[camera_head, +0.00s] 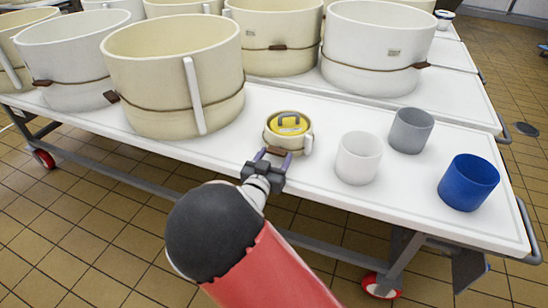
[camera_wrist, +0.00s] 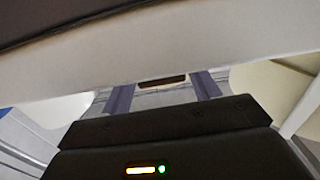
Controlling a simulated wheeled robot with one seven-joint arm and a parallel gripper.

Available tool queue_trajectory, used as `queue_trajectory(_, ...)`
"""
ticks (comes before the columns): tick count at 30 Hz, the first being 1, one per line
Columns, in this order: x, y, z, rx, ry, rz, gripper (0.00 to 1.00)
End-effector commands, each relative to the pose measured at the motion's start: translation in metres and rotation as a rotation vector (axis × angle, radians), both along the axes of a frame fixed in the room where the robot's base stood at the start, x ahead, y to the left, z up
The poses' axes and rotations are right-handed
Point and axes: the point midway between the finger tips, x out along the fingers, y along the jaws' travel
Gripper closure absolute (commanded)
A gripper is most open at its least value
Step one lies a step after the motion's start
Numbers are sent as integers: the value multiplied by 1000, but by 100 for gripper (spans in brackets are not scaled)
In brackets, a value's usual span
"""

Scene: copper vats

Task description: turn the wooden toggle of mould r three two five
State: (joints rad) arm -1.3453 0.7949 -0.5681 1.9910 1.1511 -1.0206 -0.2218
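A short dark brown piece, seemingly the wooden toggle (camera_wrist: 163,80), shows just beyond and between the fingertips, against a pale wall. I cannot tell whether the fingers touch anything. No mould number is legible, so I cannot tell which is r three two five.
Big cream moulds with cords and brown toggles, such as the front one (camera_head: 160,80), stand behind and left. A white cup (camera_head: 359,158), a grey cup (camera_head: 411,130) and a blue cup (camera_head: 468,183) stand to the right. The white table (camera_head: 420,215) is wheeled.

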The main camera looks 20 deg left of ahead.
Motion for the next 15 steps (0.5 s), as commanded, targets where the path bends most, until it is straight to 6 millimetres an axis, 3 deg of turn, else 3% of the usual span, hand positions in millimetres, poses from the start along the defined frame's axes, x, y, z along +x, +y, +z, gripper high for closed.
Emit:
queue_trajectory(9,-3,1,0,2,0,1,38)
queue_trajectory(15,-31,3,0,2,1,3,38)
